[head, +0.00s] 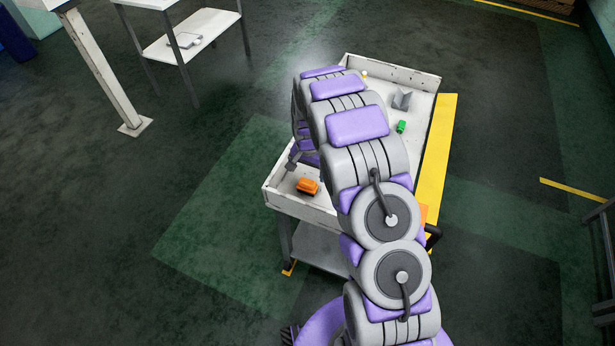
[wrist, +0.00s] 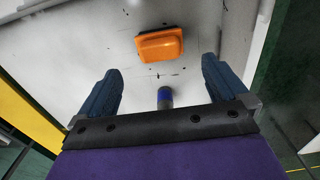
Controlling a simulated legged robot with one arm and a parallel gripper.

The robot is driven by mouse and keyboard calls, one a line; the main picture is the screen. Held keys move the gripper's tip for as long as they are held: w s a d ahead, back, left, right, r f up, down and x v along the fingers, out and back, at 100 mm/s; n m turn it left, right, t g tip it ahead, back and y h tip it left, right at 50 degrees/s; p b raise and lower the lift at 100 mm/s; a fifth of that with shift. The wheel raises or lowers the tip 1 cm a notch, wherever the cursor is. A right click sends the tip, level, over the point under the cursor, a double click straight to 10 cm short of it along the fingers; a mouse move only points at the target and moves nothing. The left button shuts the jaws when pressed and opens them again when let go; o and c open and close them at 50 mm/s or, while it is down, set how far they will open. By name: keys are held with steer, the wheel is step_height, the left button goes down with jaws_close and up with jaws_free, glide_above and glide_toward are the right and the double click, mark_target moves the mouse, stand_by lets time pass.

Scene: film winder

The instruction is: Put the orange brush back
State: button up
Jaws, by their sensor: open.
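The orange brush (head: 307,186) lies on the white cart top (head: 283,195), near its front left corner in the head view. In the wrist view the brush (wrist: 160,45) is a rounded orange block just beyond the fingertips, roughly centred between them. My gripper (wrist: 161,68) is open, with its two dark blue fingers apart and nothing held. A small blue and grey cylinder (wrist: 165,97) shows between the fingers; I cannot tell what it belongs to. In the head view my arm hides the middle of the cart and most of the gripper.
The cart has a raised rim. A grey angled piece (head: 404,98) and a small green object (head: 401,127) sit at its far right. A yellow strip (head: 436,150) runs along its right side. A shelf table (head: 190,42) and white post (head: 100,70) stand at upper left.

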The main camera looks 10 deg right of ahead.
mark_target(308, 181)
steer(key=s+r+n, duration=0.1)
steer(key=s+r, duration=0.7)
steer(key=r, duration=0.3)
steer(key=s+r+n, duration=0.2)
steer(key=s+r, duration=0.6)
steer(key=r, duration=0.3)
steer(key=s+r+n+g, duration=0.1)
steer(key=s+r+n, duration=0.1)
steer(key=s, duration=1.1)
steer(key=s+r+n, duration=0.2)
steer(key=s+r, duration=0.3)
steer(key=s, duration=0.8)
steer(key=shift+s+a+r+g, duration=0.15)
steer(key=shift+s+r+g, duration=0.1)
steer(key=shift+g, duration=0.15)
